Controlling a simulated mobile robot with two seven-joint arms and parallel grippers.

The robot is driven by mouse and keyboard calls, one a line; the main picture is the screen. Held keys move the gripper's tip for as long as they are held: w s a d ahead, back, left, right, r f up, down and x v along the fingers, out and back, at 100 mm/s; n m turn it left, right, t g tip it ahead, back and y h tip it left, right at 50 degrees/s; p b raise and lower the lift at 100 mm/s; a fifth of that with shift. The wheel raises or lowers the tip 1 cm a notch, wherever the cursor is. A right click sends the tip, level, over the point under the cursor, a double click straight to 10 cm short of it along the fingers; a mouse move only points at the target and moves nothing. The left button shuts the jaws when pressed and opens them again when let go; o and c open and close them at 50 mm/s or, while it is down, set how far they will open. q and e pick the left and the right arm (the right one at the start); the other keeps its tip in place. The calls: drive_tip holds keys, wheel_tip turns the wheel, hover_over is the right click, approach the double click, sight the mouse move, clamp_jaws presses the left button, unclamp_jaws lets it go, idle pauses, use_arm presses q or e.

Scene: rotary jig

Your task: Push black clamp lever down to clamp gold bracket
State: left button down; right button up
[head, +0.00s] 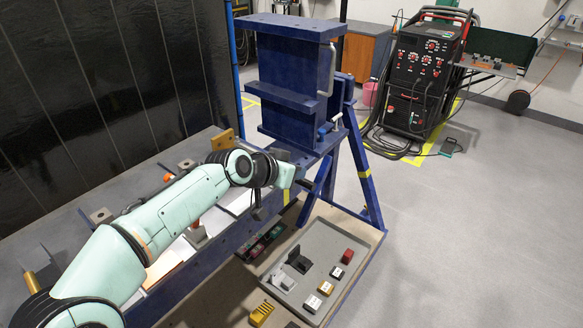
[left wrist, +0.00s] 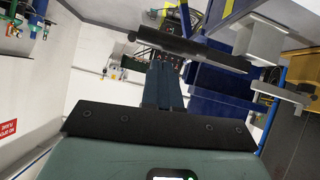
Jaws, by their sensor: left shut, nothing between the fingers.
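My left gripper (head: 302,182) is at the near lower part of the blue jig frame, its fingers partly hidden by the wrist in the head view. In the left wrist view its two dark fingers (left wrist: 165,75) are shut together and empty. A long black bar (left wrist: 195,48), which looks like the clamp lever, lies across the view just beyond the fingertips; I cannot tell whether they touch. A gold plate (head: 222,140), probably the bracket, stands upright on the jig behind my forearm. I cannot make out the lever clearly in the head view. My right gripper is out of view.
The blue jig frame (head: 290,80) rises behind the gripper on angled blue legs (head: 367,185). A grey tray (head: 325,240) with several small blocks lies below to the right. A black welding machine (head: 425,75) stands at the back. The floor on the right is clear.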

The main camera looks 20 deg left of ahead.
use_arm(q)
drive_tip(key=shift+s+d+f+b, duration=0.15)
drive_tip(key=shift+d+f+b, duration=0.2)
drive_tip(key=shift+f, duration=0.35)
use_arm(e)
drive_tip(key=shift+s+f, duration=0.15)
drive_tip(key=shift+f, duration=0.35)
